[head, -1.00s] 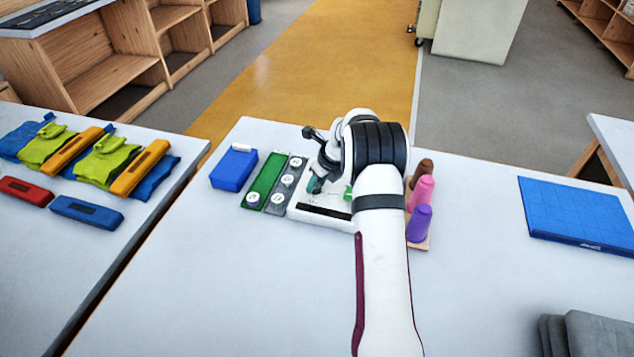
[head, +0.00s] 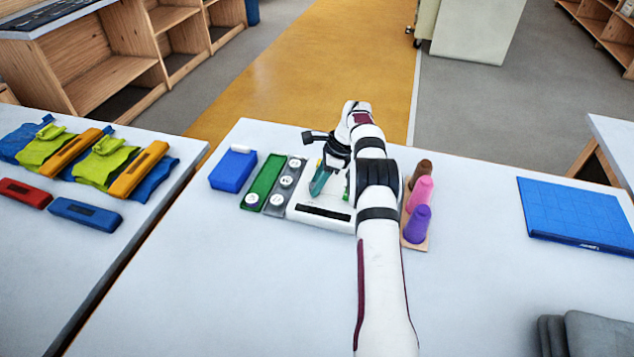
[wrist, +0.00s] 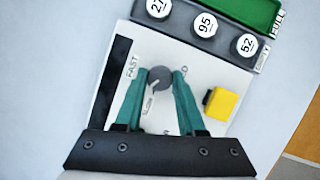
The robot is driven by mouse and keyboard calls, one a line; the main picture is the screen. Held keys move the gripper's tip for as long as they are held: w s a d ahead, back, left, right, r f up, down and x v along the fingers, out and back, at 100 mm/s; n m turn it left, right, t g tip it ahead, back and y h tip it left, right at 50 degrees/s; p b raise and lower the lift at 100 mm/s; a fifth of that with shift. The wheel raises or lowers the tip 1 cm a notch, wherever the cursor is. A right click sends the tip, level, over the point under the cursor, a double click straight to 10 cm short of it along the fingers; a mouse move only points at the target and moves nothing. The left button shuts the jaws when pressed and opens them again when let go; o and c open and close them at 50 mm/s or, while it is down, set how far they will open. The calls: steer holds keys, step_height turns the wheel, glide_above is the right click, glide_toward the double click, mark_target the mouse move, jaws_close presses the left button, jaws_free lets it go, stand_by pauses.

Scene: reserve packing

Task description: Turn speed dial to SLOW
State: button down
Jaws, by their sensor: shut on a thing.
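The speed dial (wrist: 160,79) is a small dark grey knob on a white machine panel (wrist: 195,58) in the wrist view. My gripper (wrist: 161,78) is shut on the dial, with one teal finger on each side. A light mark on the dial points down and left, toward small lettering that appears to read SLOW. FAST is printed to the left of the dial; other lettering is partly hidden by my fingers. In the head view, the white machine (head: 318,213) stands on the table and my gripper (head: 319,186) is over it; the dial is hidden there.
A yellow button (wrist: 221,103) sits right of the dial. A grey strip with numbered discs (head: 284,186), a green tray (head: 263,181) and a blue box (head: 233,170) stand left of the machine. Coloured pegs (head: 416,224) stand close on the right of my arm.

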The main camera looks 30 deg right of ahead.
steer(key=shift+n+g, duration=0.3)
steer(key=shift+n, duration=0.4)
steer(key=c, duration=0.5)
jaws_free()
steer(key=v, duration=0.5)
steer(key=shift+s+a+r, duration=0.15)
steer(key=shift+a, duration=0.2)
steer(key=s+d+r, duration=0.6)
steer(key=s, duration=0.2)
steer(key=shift+s, duration=0.15)
steer(key=shift+f, duration=0.1)
